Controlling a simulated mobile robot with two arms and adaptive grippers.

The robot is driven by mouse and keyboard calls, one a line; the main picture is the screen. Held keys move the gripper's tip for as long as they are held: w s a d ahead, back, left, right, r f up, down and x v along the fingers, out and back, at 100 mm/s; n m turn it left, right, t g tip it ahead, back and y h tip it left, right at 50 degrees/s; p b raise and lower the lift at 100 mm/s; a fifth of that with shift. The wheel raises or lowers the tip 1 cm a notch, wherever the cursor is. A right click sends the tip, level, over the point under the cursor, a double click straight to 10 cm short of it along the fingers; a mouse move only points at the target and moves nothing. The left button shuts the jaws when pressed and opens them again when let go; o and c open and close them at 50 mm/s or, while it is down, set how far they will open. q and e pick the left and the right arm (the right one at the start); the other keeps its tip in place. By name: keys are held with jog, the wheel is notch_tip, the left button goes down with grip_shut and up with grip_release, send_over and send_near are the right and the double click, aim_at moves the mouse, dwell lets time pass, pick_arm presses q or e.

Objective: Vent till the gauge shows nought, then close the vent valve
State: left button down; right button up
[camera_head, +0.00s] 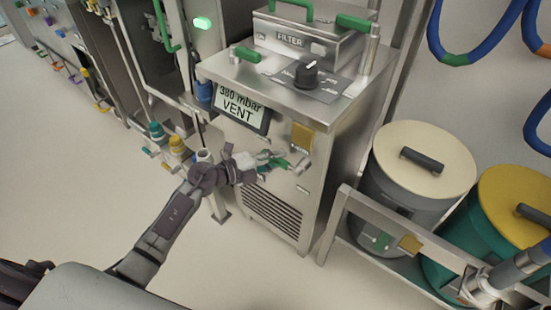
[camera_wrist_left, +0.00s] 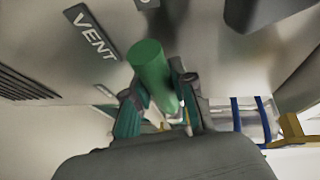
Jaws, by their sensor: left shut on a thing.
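The gauge (camera_head: 242,106) is a display on the front of the steel cabinet and reads "380 mbar VENT". The green handle of the vent valve (camera_head: 283,163) sticks out from the cabinet front below the gauge. In the left wrist view the handle is a green cylinder (camera_wrist_left: 150,72) beside a dark VENT label (camera_wrist_left: 91,32). My left gripper (camera_head: 266,162) is shut on this handle, with its fingers on both sides of it in the wrist view (camera_wrist_left: 160,100). The fingers hide part of the handle. My right gripper is not in view.
The cabinet (camera_head: 318,190) carries a black knob (camera_head: 306,72) and a FILTER box (camera_head: 312,40) on top. A grey bin (camera_head: 400,195) with a cream lid and a green bin (camera_head: 455,235) with a yellow lid stand right, behind a metal rail.

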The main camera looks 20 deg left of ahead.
pick_arm(q)
jog(key=shift+f, duration=0.1)
dwell(0.3)
